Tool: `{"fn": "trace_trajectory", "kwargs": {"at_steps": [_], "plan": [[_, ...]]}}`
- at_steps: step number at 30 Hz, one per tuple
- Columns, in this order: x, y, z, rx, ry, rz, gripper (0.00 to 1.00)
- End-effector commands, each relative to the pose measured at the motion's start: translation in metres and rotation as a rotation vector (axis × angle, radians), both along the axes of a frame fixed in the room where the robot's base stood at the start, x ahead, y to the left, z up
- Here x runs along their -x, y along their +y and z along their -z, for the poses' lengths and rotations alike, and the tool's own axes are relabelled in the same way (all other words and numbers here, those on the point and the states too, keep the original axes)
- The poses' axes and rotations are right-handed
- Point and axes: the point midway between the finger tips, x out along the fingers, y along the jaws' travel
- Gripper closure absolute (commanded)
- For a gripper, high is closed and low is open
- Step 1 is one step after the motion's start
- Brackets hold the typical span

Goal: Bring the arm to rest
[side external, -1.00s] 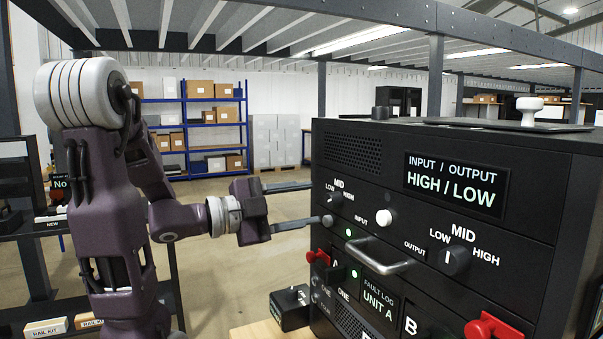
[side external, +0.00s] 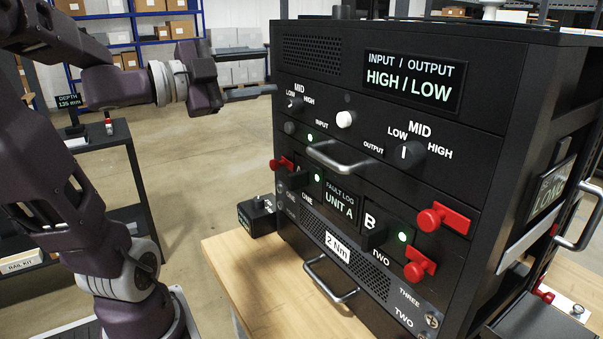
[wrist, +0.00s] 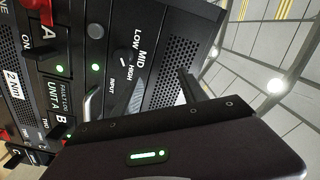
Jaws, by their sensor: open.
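My gripper (side external: 252,91) is open and empty. In the side view it is left of the black rack unit (side external: 330,20), level with its upper front, and its far fingertips lie close to the unit's left edge in the picture; I cannot tell the exact gap. In the wrist view, the dark gripper body (wrist: 180,140) fills the lower part and a finger (wrist: 190,86) shows beside the vented panel. The input knob (side external: 294,104) is on the upper front, near the gripper, and the output knob (side external: 411,152) is farther right. The display (side external: 412,82) reads HIGH/LOW.
A drawer handle (side external: 345,156) and red latches (side external: 443,218) stick out of the unit's front. A small black box (side external: 258,215) stands beside it on the wooden bench (side external: 225,250). A dark cart (side external: 118,170) stands behind my arm. Open floor lies between cart and unit.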

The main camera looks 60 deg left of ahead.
Motion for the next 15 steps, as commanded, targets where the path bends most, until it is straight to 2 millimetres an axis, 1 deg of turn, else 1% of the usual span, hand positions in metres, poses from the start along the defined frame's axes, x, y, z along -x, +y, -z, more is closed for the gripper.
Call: {"fn": "trace_trajectory", "kwargs": {"at_steps": [2,5,6,8,10,11,12,14,15], "plan": [[-0.002,0.001,-0.001,0.004,-0.005,-0.012,0.50],[-0.013,0.009,-0.011,0.056,-0.038,-0.119,0.50],[-0.017,0.013,-0.014,0.110,-0.049,-0.191,0.50],[-0.019,0.016,-0.009,0.233,-0.037,-0.311,0.50],[-0.013,0.009,0.015,0.415,0.041,-0.434,0.50],[-0.007,0.001,0.031,0.495,0.098,-0.476,0.50],[0.004,-0.016,0.056,0.601,0.196,-0.521,0.50],[0.027,-0.050,0.095,0.741,0.375,-0.563,0.50],[0.043,-0.073,0.116,0.807,0.491,-0.575,0.50]]}}
